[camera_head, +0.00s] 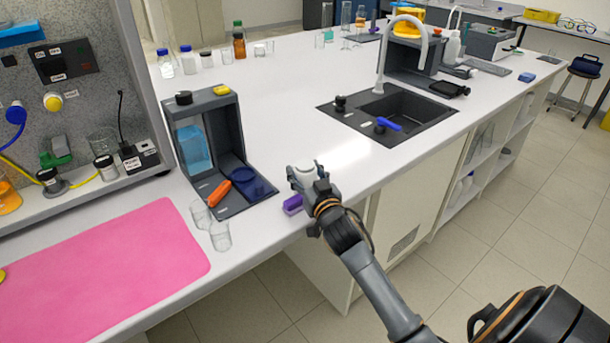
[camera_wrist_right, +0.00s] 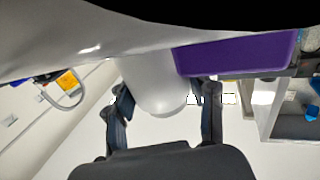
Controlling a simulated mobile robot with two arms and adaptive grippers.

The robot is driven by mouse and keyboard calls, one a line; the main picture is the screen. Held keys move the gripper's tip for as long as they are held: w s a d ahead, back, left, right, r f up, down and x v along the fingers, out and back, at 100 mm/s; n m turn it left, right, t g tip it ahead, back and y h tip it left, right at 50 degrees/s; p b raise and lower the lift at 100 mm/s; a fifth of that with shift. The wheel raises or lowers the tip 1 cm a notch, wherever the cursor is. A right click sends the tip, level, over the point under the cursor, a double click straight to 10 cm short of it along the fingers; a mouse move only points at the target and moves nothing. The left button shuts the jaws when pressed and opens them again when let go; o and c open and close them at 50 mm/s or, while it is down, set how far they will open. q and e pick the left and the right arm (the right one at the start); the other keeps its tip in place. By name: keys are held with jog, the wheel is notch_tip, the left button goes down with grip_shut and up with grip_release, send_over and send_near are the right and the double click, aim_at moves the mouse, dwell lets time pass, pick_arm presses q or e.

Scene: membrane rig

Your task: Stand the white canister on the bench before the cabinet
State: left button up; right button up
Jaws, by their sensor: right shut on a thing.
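My right gripper (camera_head: 304,180) is at the front edge of the white bench (camera_head: 290,120), right of the dark rig. It is shut on the white canister (camera_head: 298,174), of which only a small part shows between the fingers in the head view. In the right wrist view the rounded white canister (camera_wrist_right: 158,88) sits between the two fingers, close to the bench surface. I cannot tell whether it touches the bench. A purple block (camera_head: 292,205) is right beside the gripper; it also shows in the wrist view (camera_wrist_right: 235,55). My left gripper is not in view.
A dark rig (camera_head: 238,203) with a blue container and an orange tool stands to the left. Two clear beakers (camera_head: 220,237) are near the front edge, beside a pink mat (camera_head: 110,270). A black sink (camera_head: 388,112) lies to the right. The middle of the bench is clear.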

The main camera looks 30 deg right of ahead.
jog(key=shift+r, duration=0.7)
jog(key=s+a+r, duration=0.8)
jog(key=s+r, duration=0.3)
jog(key=r, duration=0.1)
jog(key=s+a+f+n+y, duration=0.3)
jog(key=s+a+f+y, duration=0.1)
jog(key=a+f, duration=0.7)
jog(key=s+f, duration=0.4)
jog(key=s, duration=0.4)
jog(key=shift+d+b, duration=0.2)
jog(key=shift+b, duration=0.1)
